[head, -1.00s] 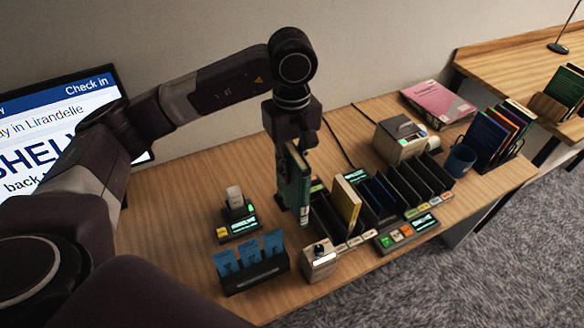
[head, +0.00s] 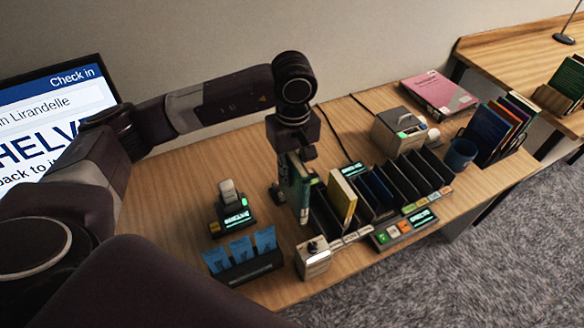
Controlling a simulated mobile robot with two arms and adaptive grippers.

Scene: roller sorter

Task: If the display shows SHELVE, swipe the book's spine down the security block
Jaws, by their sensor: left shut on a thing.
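The display (head: 40,105) at the left shows "Check in" and large letters "HELV". The picture edge and my arm cut off the rest of the word. My left gripper (head: 296,157) is shut on a green book (head: 300,190), held upright, spine partly facing me. Its lower end is beside the left end of the black slotted rack (head: 322,215). I cannot tell whether it touches anything. A grey block (head: 313,260) with a light strip stands in front of the book, apparently apart from it. I cannot tell for sure whether this is the security block. My right gripper is not in view.
A yellow book (head: 342,197) stands in the rack. A small device with a lit screen (head: 235,217) and a holder of blue cards (head: 243,268) are left. A grey printer-like machine (head: 399,130), pink book (head: 437,93), blue mug (head: 461,153) and upright books (head: 487,131) are right.

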